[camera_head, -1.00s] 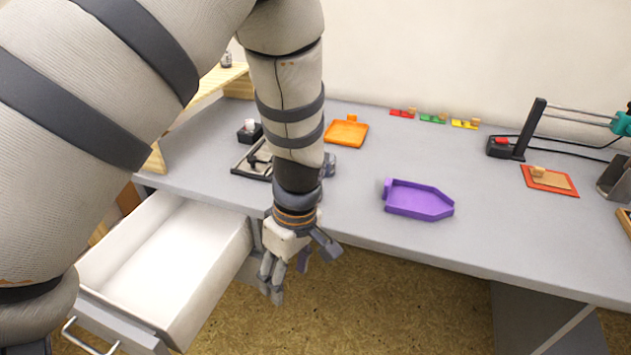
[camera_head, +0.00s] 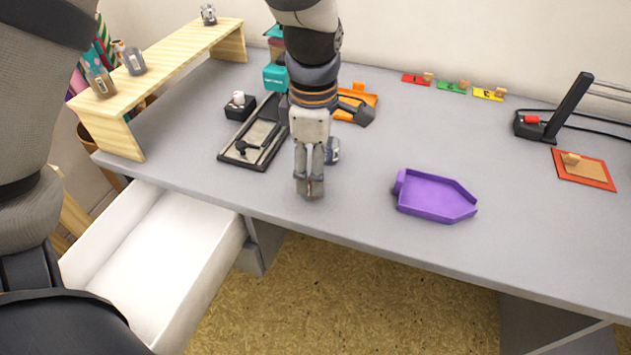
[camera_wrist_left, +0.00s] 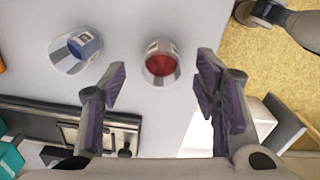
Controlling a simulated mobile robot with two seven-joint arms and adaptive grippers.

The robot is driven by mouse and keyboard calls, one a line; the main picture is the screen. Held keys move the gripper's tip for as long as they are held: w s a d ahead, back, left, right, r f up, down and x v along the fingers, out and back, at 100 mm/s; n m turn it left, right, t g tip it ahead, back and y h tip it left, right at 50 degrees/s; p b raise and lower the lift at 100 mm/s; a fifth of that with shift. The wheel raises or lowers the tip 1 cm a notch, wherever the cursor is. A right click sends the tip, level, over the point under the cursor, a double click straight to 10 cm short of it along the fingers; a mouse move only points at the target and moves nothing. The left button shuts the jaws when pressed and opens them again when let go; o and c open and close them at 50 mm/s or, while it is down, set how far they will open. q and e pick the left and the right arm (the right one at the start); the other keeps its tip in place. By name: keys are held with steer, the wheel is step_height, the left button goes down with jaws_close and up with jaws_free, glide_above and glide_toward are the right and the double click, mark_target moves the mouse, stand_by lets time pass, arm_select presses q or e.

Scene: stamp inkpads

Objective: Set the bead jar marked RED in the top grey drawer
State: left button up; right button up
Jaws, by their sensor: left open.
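My left gripper (camera_head: 312,188) is over the desk near its front edge, pointing down with its fingers apart. In the left wrist view, a clear jar with red contents (camera_wrist_left: 160,66) stands on the desk ahead of the open fingers (camera_wrist_left: 160,88), apart from them. Its label is too small to read. In the head view the gripper mostly hides this jar. A jar with blue contents (camera_wrist_left: 76,50) stands beside it and shows behind the gripper in the head view (camera_head: 333,150). The drawer (camera_head: 160,260) just below the desktop is pulled open and looks empty inside; my arm hides its front.
A wooden shelf (camera_head: 175,62) at the left holds several small jars. A black tray (camera_head: 255,133) and an orange tray (camera_head: 362,98) lie near the gripper. A purple tray (camera_head: 435,196) lies to the right, with clear desk around it.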

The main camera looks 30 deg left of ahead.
arm_select(q)
step_height(320, 180, down, 4)
steer(key=shift+s+r, duration=0.1)
steer(key=shift+r, duration=0.1)
jaws_close()
